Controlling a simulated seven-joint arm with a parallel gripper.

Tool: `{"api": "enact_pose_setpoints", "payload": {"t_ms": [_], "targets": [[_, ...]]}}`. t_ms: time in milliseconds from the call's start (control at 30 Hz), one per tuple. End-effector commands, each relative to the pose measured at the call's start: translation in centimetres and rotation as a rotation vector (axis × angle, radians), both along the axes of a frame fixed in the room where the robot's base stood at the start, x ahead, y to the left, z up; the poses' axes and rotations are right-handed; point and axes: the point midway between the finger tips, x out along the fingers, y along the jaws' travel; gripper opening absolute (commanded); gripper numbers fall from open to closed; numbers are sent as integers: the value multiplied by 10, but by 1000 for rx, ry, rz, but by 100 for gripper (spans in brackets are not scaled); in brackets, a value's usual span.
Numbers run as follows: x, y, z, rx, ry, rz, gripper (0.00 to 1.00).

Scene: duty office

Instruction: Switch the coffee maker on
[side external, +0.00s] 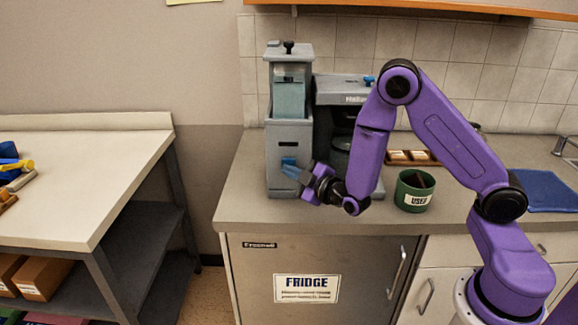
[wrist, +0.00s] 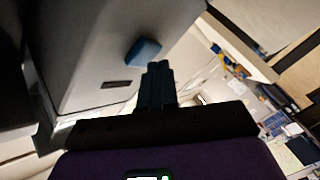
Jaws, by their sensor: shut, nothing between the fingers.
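The coffee maker (side external: 338,98) is a dark grey machine on the counter, with lettering on its front and a blue part (side external: 369,80) on top at the right. My arm covers part of it. Left of it stands a tall grey grinder-like machine (side external: 280,180) with a clear hopper and a blue button low on its front; the button also shows in the wrist view (wrist: 143,52). My gripper (side external: 290,171) is shut and empty, its fingertips close to that button. In the wrist view my fingers (wrist: 159,68) reach beside the button; I cannot tell whether they touch.
A green cup marked USED (side external: 414,191) stands right of my wrist. Behind it is a wooden tray (side external: 410,157). A blue cloth (side external: 550,190) lies at the right by the sink. A fridge (side external: 330,285) is under the counter. A separate table (side external: 70,185) stands left, across a gap.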

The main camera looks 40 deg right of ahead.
Motion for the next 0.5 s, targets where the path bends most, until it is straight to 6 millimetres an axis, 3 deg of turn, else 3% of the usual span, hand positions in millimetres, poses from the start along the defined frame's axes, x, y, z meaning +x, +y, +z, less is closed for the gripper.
{"api": "enact_pose_setpoints", "payload": {"t_ms": [500], "targets": [[4, -4, 0, 0, 0, 0, 0]]}}
